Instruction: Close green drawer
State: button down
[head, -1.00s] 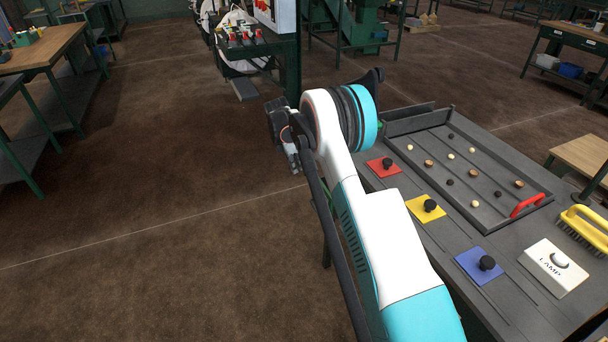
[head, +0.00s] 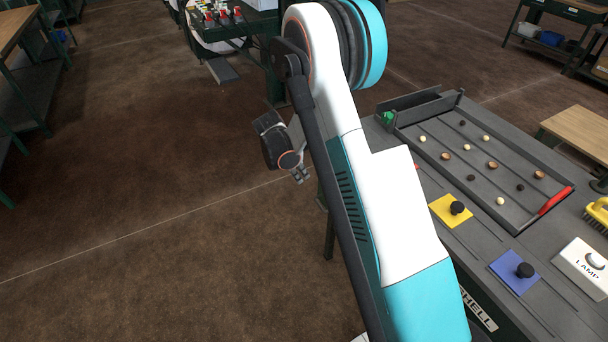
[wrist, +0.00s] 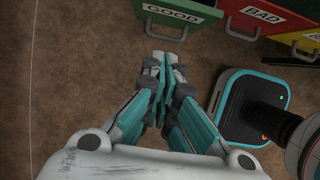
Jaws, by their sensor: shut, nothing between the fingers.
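The green drawer (wrist: 196,29) shows at the top of the wrist view, with a white label reading GOOD on its front and a handle below the label. Its upper part is cut off by the picture edge, and I cannot tell how far it stands out. My gripper (wrist: 166,62) is shut and empty. Its fingertips point toward the green drawer's front and lie just below the handle in the picture; I cannot tell whether they touch. In the head view my gripper (head: 300,176) hangs low left of the workbench, and the drawer is hidden.
A red drawer (wrist: 248,22) labelled BAD and a yellow drawer (wrist: 296,38) are right of the green one. Floor on the left is clear.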

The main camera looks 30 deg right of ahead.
jog(key=d+f+b, duration=0.4)
jog(key=d+f, duration=0.3)
jog(key=shift+w+f+b, duration=0.15)
jog(key=shift+f+b, duration=0.15)
jog(key=shift+f, duration=0.1)
jog(key=shift+d, duration=0.1)
